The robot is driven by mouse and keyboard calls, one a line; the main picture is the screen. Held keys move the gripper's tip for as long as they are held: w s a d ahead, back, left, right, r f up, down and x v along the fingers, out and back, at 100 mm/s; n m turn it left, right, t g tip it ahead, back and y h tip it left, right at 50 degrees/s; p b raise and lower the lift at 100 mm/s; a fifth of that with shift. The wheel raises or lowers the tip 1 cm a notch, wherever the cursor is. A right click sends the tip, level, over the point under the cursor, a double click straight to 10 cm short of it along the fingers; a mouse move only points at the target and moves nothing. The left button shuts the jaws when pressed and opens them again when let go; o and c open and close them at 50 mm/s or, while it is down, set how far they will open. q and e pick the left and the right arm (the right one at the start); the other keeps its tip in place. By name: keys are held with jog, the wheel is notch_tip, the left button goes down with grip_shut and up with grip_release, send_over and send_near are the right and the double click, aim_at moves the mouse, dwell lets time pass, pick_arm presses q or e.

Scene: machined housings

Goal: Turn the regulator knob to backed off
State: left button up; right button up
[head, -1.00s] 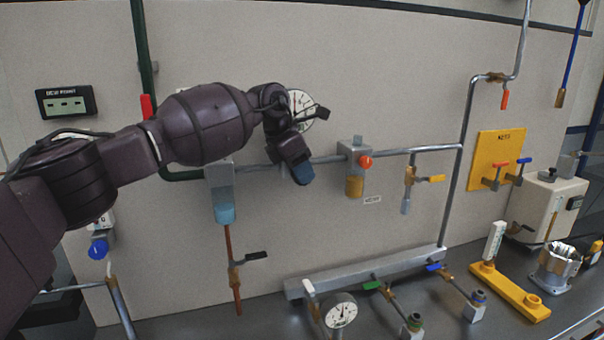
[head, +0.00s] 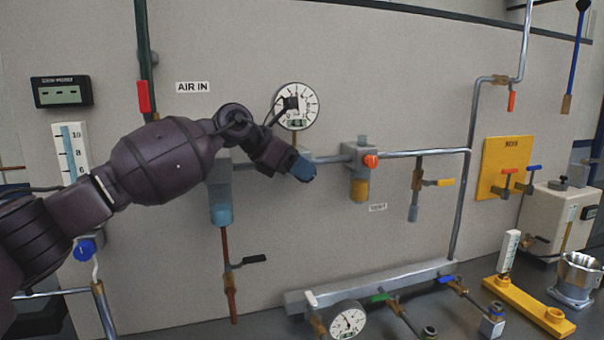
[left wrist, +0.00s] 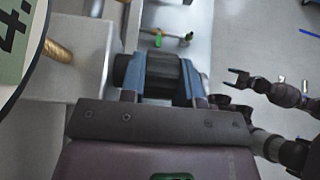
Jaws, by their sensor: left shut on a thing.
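The regulator knob is a black ribbed cylinder (left wrist: 122,70) in the left wrist view, on the side of a grey metal block (left wrist: 68,82). My left gripper (left wrist: 163,68) has its blue fingers closed around the knob. In the head view my left gripper (head: 302,168) is at the pipe line below the round dial gauge (head: 297,106), and it hides the knob there. The knob's turn position cannot be read. My right gripper (left wrist: 237,79) shows in the left wrist view, away from the panel, with its jaws apart and empty.
A grey filter unit (head: 220,195) with a blue bowl is left of the gripper. A unit with a red-orange knob (head: 371,161) and an amber bowl is close on the right. Pipes, valves and another gauge (head: 347,320) are below.

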pick_arm(q)
jog(key=shift+r, duration=0.1)
dwell(0.3)
jog(key=o, duration=0.6)
jog(key=shift+o, duration=0.2)
jog(key=shift+a, duration=0.15)
jog(key=v, duration=0.7)
jog(key=shift+a, duration=0.15)
